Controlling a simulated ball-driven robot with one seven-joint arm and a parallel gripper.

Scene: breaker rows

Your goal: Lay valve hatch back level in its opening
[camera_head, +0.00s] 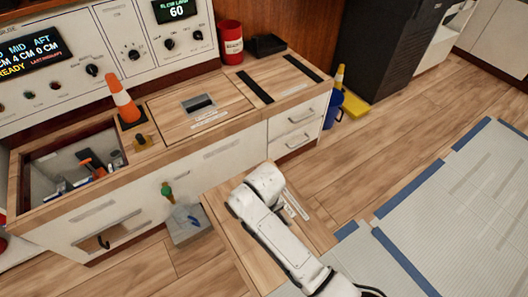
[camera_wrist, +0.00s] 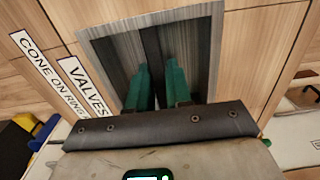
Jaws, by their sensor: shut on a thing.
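The valve hatch (camera_head: 226,228) is a wooden panel below my forearm in the head view, off the counter and in front of it. In the wrist view its label reads VALVES (camera_wrist: 85,85), beside a CONE ON RING label. My gripper (camera_wrist: 158,78) has its green fingers in the hatch's recessed grey handle well, shut on the dark bar (camera_wrist: 151,45). The arm hides the handle and fingers in the head view. An uncovered opening (camera_head: 68,143) is in the counter's left part, with tools and fittings inside.
A closed hatch with a grey handle (camera_head: 198,103) lies in the counter right of the opening. A red can (camera_head: 231,42) and black tray (camera_head: 268,46) stand behind. A grey box (camera_head: 186,225) is before the drawers. A blue bucket (camera_head: 333,108) and yellow sign (camera_head: 352,103) stand right.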

